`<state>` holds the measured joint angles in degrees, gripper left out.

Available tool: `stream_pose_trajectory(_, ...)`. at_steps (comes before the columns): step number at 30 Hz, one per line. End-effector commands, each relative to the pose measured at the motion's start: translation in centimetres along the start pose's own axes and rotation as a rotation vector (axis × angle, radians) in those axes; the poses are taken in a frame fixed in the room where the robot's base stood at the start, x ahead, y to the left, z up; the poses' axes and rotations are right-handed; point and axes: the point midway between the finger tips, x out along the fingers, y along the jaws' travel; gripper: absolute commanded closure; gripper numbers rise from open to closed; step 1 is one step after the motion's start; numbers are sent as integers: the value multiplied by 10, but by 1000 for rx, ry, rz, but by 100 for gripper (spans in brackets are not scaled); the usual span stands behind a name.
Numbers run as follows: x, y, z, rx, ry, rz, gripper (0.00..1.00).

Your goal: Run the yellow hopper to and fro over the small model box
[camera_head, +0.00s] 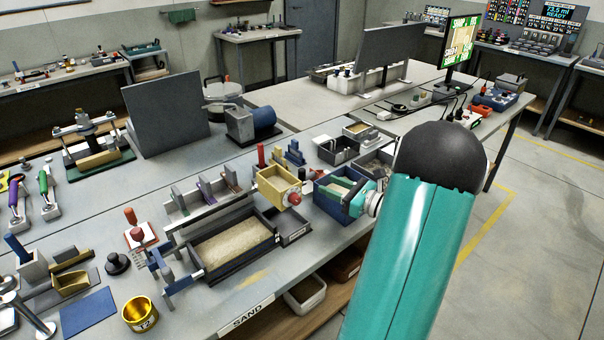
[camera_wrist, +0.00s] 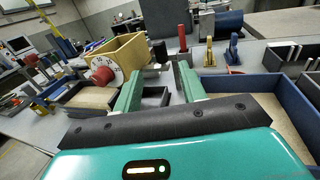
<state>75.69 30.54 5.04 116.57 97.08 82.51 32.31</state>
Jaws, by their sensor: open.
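I cannot tell which is the small model box. My arm hides part of the blue box in the head view.
A small dark tray (camera_head: 290,238) sits just below the hopper. Upright tools (camera_head: 203,190) stand behind the dark box. A yellow cup (camera_head: 140,313) and blue mat (camera_head: 88,312) lie at front left. A blue motor unit (camera_head: 250,125) stands behind.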

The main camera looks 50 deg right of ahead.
Motion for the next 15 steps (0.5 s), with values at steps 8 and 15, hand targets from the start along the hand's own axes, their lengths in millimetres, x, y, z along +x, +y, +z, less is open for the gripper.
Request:
stream_pose_trajectory(8,57,0,0,0,0,3,59)
stream_pose_trajectory(15,94,0,0,-1,0,1,59)
